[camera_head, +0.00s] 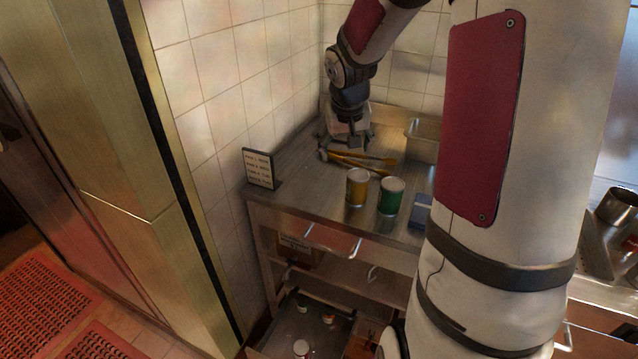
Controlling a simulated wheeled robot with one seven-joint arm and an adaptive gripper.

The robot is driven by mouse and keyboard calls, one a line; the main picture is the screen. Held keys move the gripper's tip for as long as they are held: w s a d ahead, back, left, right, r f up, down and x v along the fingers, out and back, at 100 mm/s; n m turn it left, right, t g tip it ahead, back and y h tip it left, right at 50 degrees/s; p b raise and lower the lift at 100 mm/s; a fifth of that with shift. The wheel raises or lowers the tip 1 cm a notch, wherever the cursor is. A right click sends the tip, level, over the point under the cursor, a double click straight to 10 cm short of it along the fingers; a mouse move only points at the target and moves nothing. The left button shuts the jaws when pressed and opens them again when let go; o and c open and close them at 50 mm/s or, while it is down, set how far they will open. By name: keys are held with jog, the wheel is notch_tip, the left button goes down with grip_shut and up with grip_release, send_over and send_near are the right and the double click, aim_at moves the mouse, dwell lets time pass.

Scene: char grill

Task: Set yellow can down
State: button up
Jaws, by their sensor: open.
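The yellow can (357,188) stands upright on the steel counter (300,195), near its front edge. My gripper (342,149) is behind it, low over the back part of the counter, open and apart from the can. The fingertips are small in this view, and I see nothing held between them.
A green can (391,197) stands just right of the yellow can. Yellow-handled tongs (363,160) lie behind the cans, close to my gripper. A small sign (258,168) stands at the left edge, a metal pan (422,141) at the back right, and a blue box (421,213) at the right.

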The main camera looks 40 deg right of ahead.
jog(key=s+a+r+n, duration=0.1)
jog(key=s+a+r, duration=0.3)
jog(key=a+r, duration=0.15)
jog(key=s+a+r+n, duration=0.1)
jog(key=s+a+r, duration=0.3)
jog(key=a, duration=0.3)
jog(key=s+a+r+n+t+y, duration=0.2)
jog(key=s+a+r+n+y, duration=0.1)
jog(key=s+a, duration=0.8)
jog(key=shift+s+a+n, duration=0.35)
jog(key=shift+s+n, duration=0.05)
jog(key=shift+s, duration=0.8)
jog(key=shift+r, duration=0.1)
